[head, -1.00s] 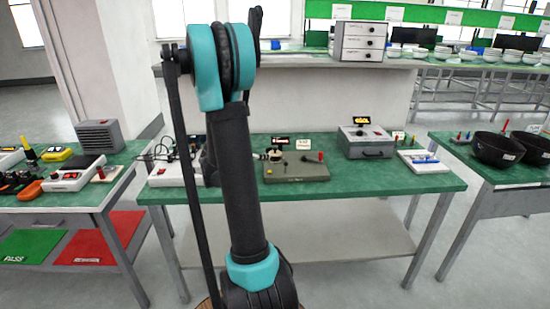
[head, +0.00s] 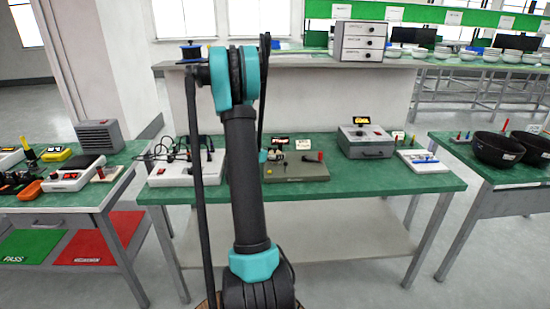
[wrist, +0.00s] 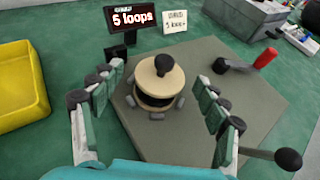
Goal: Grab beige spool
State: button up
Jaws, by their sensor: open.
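The beige spool (wrist: 160,82) stands upright on a grey-olive base plate (wrist: 225,105) in the wrist view. It has pale round flanges, a dark band around its middle and a black knob on top. My gripper (wrist: 162,92) is open, with one finger to the left of the spool and one to the right, both apart from it.
A display reading "5 loops" (wrist: 131,18) and a small white sign (wrist: 174,21) stand behind the spool. A red-handled lever (wrist: 265,59) is to its right, and a black-knobbed rod (wrist: 288,159) is near the right finger. A yellow bin (wrist: 18,85) lies left.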

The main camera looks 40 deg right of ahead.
jog(key=shift+w+d+f, duration=0.1)
jog(key=shift+d+f, duration=0.05)
jog(key=shift+d, duration=0.15)
jog(key=c, duration=1.2)
jog(key=shift+c, duration=0.2)
